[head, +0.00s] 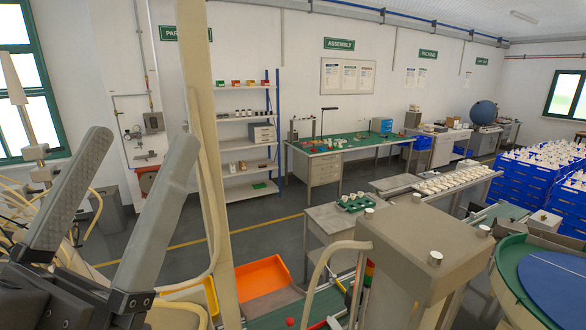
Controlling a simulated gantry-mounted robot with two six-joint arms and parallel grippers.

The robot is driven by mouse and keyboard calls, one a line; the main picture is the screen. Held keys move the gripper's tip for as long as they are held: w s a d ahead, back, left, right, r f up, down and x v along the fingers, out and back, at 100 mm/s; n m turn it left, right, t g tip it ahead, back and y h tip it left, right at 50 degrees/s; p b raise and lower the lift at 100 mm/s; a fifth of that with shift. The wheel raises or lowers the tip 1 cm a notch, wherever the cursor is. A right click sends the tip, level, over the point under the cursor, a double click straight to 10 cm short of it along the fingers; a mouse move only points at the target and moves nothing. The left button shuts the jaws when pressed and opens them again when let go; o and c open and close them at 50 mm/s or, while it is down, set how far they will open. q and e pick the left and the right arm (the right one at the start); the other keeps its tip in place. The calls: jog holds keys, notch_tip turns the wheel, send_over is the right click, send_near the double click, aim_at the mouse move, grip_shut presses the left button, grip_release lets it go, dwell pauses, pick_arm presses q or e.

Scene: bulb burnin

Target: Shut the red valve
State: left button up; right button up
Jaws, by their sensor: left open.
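I cannot pick out the red valve for certain. A small red part (290,322) shows at the bottom edge, in front of the orange bin, too small to tell what it is. A wall station with a red panel (148,181) stands behind my left gripper, partly covered by it. My left gripper (142,146) is large in the left foreground, its two grey fingers spread apart and pointing up, with nothing between them. My right gripper is not in view.
A tan upright post (206,150) stands just right of my left gripper. An orange bin (263,276) and a grey machine housing (425,240) fill the lower middle. A green round table (510,270) is at right. Open floor lies before the shelves (246,146).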

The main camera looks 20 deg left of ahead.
pick_arm(q)
notch_tip(320, 180, up, 13)
jog(key=p, duration=0.9)
jog(key=shift+h, duration=0.3)
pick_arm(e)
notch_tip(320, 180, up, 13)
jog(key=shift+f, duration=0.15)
pick_arm(q)
jog(key=shift+s+d+f, duration=0.1)
jog(key=shift+f, duration=0.05)
